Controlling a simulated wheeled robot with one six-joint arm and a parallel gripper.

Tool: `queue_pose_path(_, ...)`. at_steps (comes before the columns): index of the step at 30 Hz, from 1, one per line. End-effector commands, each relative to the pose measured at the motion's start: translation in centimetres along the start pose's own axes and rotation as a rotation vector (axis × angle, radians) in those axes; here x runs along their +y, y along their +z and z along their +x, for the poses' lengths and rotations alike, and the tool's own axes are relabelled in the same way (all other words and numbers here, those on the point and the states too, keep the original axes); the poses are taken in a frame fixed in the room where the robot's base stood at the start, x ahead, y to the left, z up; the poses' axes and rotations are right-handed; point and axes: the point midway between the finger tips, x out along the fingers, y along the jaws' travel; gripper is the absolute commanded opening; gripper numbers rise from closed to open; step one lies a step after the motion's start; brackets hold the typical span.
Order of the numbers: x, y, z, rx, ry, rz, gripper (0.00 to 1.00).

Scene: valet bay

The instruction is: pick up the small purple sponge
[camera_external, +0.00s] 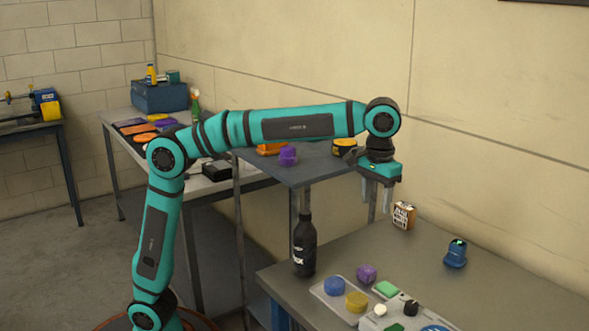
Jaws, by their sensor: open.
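A small purple sponge (366,273) sits on the near grey bench, just behind a clear tray (325,293). A second purple block (288,155) lies on the raised shelf farther back; it looks a similar size in the picture although it is farther away. My gripper (375,198) is open and empty, with its fingers pointing down. In the picture it is above the sponge and well apart from it.
A black bottle (304,246) stands at the bench's left end. The tray holds a blue and a yellow round piece. A patterned box (403,215) and a blue item (455,254) stand behind. Green, white and black items crowd the front. The bench's right side looks clear.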

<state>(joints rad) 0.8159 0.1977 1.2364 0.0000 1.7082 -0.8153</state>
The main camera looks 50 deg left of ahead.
Motion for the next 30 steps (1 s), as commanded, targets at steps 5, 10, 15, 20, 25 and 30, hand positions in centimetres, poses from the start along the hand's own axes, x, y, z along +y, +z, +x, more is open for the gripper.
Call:
queue_pose_path(5, 0.0, 0.0, 2.7, -0.001, -0.001, 0.000, 0.53)
queue_pose_path(10, 0.0, 0.0, 4.3, 0.000, 0.000, 0.000, 0.53)
queue_pose_path(15, -0.1, 0.0, 6.7, -0.001, -0.001, 0.000, 0.53)
queue_pose_path(20, -0.1, 0.0, 9.6, -0.001, -0.001, 0.000, 0.53)
queue_pose_path(25, 0.0, 0.0, 12.6, -0.001, -0.001, 0.000, 0.53)
queue_pose_path(30, 0.0, 0.0, 15.0, -0.001, -0.001, 0.000, 0.53)
